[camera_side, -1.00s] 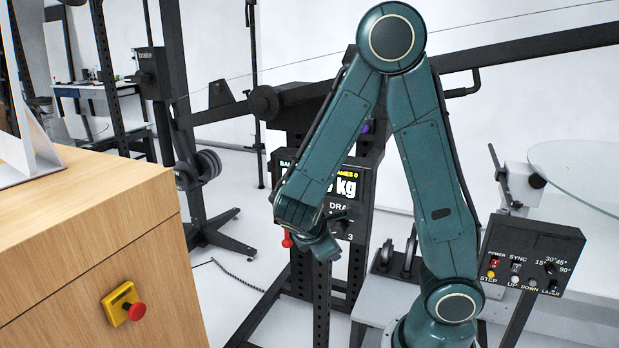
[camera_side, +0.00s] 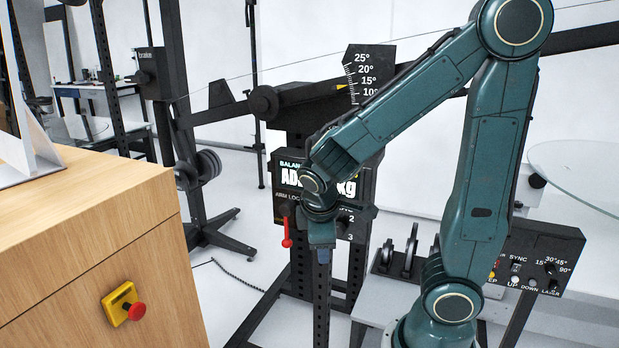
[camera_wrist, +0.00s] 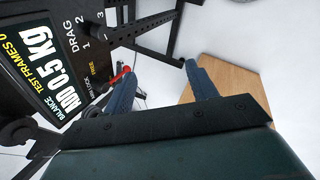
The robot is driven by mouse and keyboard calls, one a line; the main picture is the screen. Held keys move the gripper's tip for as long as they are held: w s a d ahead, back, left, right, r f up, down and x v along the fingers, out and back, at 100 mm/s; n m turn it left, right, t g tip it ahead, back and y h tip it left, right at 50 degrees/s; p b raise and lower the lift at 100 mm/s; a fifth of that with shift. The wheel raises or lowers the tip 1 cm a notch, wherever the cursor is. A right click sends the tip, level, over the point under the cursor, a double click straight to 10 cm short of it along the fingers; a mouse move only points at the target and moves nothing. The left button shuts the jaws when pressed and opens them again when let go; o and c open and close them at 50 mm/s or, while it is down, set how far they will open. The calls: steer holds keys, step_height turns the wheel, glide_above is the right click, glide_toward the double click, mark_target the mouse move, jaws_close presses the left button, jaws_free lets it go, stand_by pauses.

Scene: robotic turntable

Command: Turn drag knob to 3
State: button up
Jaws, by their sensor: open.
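The black balance panel (camera_side: 366,190) stands at mid-picture in the side view, partly behind my arm. Its drag knob (camera_side: 342,226) shows as a small dark shape beside the numbers 2 and 3; its pointer setting is too small to read. In the wrist view, the panel's DRAG label and numbers 1 to 3 (camera_wrist: 88,28) lie at upper left; I cannot make out the knob clearly. My gripper (camera_side: 322,257) points down in front of the panel's lower part. In the wrist view, my gripper (camera_wrist: 161,69) has its two blue fingers apart, with nothing between them.
A red-handled arm-lock lever (camera_side: 287,236) hangs just left of my gripper. A perforated black post (camera_side: 321,300) stands below. The wooden cabinet (camera_side: 85,240) with a red stop button (camera_side: 136,311) is at left. A switch box (camera_side: 540,258) is at right.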

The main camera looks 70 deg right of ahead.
steer(key=s+a+r+m+t+y, duration=0.2)
steer(key=a+r+y, duration=0.1)
steer(key=a+r, duration=0.1)
steer(key=shift+a+r+m, duration=0.25)
steer(key=shift+r+m, duration=0.15)
steer(key=shift+r, duration=0.3)
stand_by(0.4)
steer(key=w+d+f+m+g+h, duration=0.1)
steer(key=w+d+m, duration=0.1)
steer(key=d+m, duration=0.8)
steer(key=w+d+f+m+g+h, duration=0.1)
steer(key=w+d+f+m, duration=0.1)
steer(key=d+m, duration=0.8)
steer(key=shift+w+d+f+g+h, duration=0.2)
steer(key=shift+d+f+g+h, duration=0.05)
steer(key=shift+d+g+h, duration=0.1)
steer(key=shift+f, duration=0.1)
